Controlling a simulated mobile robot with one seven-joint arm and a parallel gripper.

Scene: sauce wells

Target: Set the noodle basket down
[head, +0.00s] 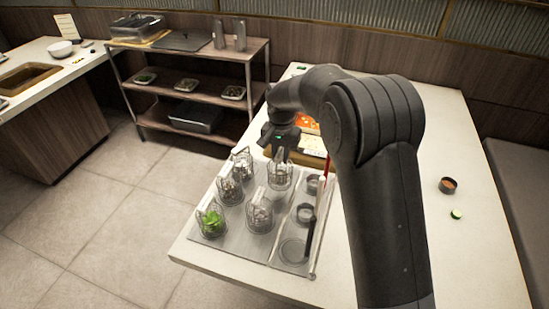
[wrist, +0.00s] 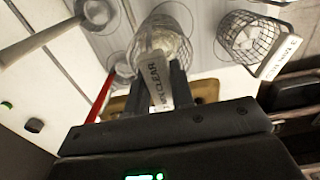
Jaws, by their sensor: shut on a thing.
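My gripper (head: 281,150) is shut on the label handle of a wire noodle basket (head: 280,178). In the wrist view the gripper (wrist: 160,85) grips the pale handle (wrist: 158,75), whose printed label ends in "CLEAR", and the basket (wrist: 165,38) shows beyond it. The basket is upright over the back part of a grey tray (head: 238,243). I cannot tell whether its bottom touches the tray. Other wire baskets stand to its left and front: one with green leaves (head: 212,220), one at front middle (head: 260,215), and two at left (head: 229,190) (head: 242,163).
Round wells or cups (head: 304,213) line the tray's right side, with a black-handled tool (head: 310,238) and a red stick (head: 325,165). A small brown bowl (head: 448,185) and a green slice (head: 456,214) lie on the clear right tabletop. A shelf rack (head: 190,75) stands behind left.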

